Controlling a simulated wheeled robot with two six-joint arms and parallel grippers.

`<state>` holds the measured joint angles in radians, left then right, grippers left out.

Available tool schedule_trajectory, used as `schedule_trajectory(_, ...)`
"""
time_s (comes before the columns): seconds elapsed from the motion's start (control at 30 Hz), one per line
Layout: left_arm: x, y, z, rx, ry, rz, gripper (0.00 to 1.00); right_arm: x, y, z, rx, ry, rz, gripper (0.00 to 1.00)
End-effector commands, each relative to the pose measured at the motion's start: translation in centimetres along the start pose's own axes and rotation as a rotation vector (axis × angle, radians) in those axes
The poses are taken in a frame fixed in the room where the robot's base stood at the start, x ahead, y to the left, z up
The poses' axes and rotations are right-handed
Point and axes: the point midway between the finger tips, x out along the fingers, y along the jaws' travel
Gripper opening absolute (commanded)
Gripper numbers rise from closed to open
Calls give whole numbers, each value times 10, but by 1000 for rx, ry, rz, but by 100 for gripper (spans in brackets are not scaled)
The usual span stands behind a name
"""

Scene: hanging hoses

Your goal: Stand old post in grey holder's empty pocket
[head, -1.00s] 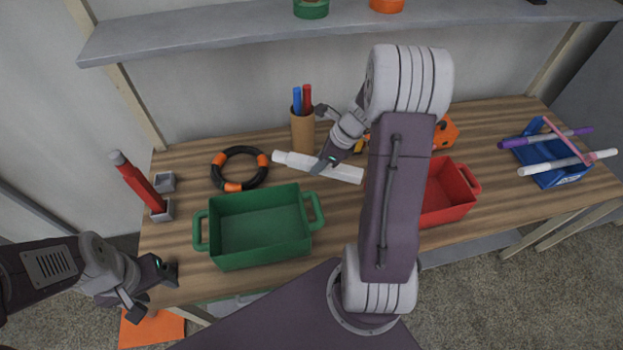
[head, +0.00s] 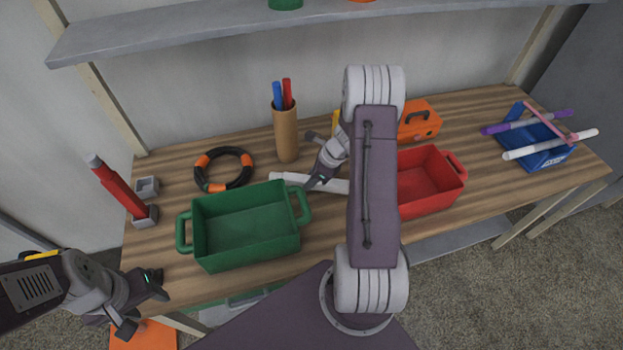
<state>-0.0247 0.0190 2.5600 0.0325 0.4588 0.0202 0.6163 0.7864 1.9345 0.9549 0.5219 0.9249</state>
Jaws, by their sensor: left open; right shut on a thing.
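A white post (head: 285,177) lies roughly level across my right gripper (head: 316,181), which is shut on it near its middle; I cannot tell whether it touches the table. The grey holder has two square pockets at the table's left. The far pocket (head: 147,188) is empty. The near pocket (head: 148,215) holds a red post (head: 120,190) with a grey tip, leaning left in the picture. My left gripper (head: 143,306) is open and empty, in front of the table's near left edge and well short of the holder.
A green bin (head: 247,228) stands between holder and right gripper. Behind are a black-orange ring (head: 203,178) and a brown cup (head: 286,135) with red and blue sticks. A red bin (head: 428,181), orange case (head: 420,120) and blue rack (head: 540,152) are right. A shelf (head: 200,30) hangs above.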

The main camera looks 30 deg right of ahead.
Motion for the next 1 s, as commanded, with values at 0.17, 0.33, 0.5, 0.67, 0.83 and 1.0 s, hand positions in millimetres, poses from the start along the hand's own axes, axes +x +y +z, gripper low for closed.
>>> schedule_trajectory(0.17,-2,0,0,0,0,0,50,10,-6,-6,0,1,2,0)
schedule_trajectory(0.33,-1,0,0,0,0,0,50,10,-6,-6,-1,1,2,0)
schedule_trajectory(0.5,-1,0,0,0,0,0,50,10,-6,-6,0,1,2,52)
schedule_trajectory(0.67,-2,0,0,0,0,0,50,10,-6,-6,0,1,1,52)
schedule_trajectory(0.83,-6,0,-1,0,0,0,50,-5,-7,-5,1,0,-2,52)
schedule_trajectory(1.0,-14,0,-2,0,0,0,50,-50,-7,-5,0,0,-5,52)
